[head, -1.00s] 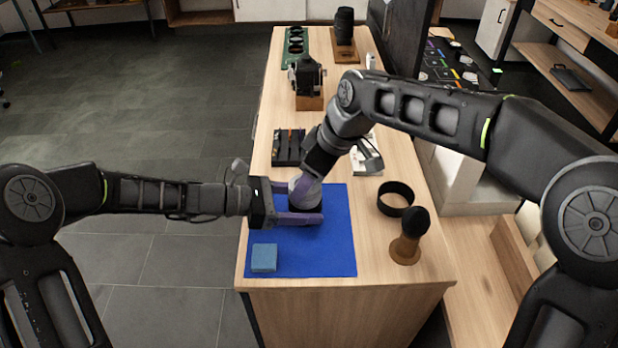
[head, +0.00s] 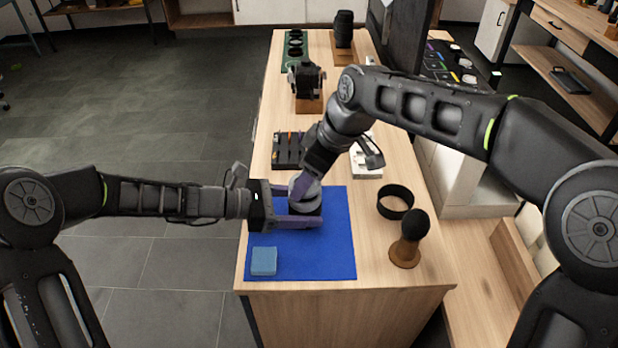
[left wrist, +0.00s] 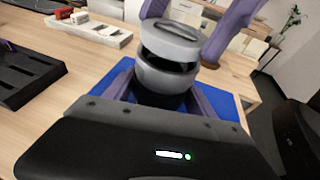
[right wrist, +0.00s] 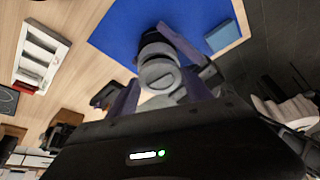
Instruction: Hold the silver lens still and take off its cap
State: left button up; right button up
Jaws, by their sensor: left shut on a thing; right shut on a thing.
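The silver lens (left wrist: 165,78) stands upright over the blue mat (head: 335,262), with a dark lower body and a silver upper ring. My left gripper (head: 308,209) is shut around it from the left. The grey round cap (left wrist: 170,42) is just above the lens, slightly tilted, with a dark gap between them at the near side. My right gripper (head: 304,187) comes down from above and is shut on the cap, which also shows in the right wrist view (right wrist: 158,73). The far side of the gap is hidden.
A blue block (head: 264,261) lies on the mat's near left corner. To the right are a black ring (head: 395,202) and a black-topped blower-like item on a wooden base (head: 405,252). A dark tray (head: 288,150) and a camera on a block (head: 308,103) stand behind.

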jog(key=shift+r, duration=0.1)
dwell(0.3)
jog(key=shift+r, duration=2.4)
pick_arm(q)
jog(key=o, duration=1.8)
jog(key=shift+a, duration=0.1)
jog(key=v, duration=1.2)
jog(key=shift+r, duration=0.1)
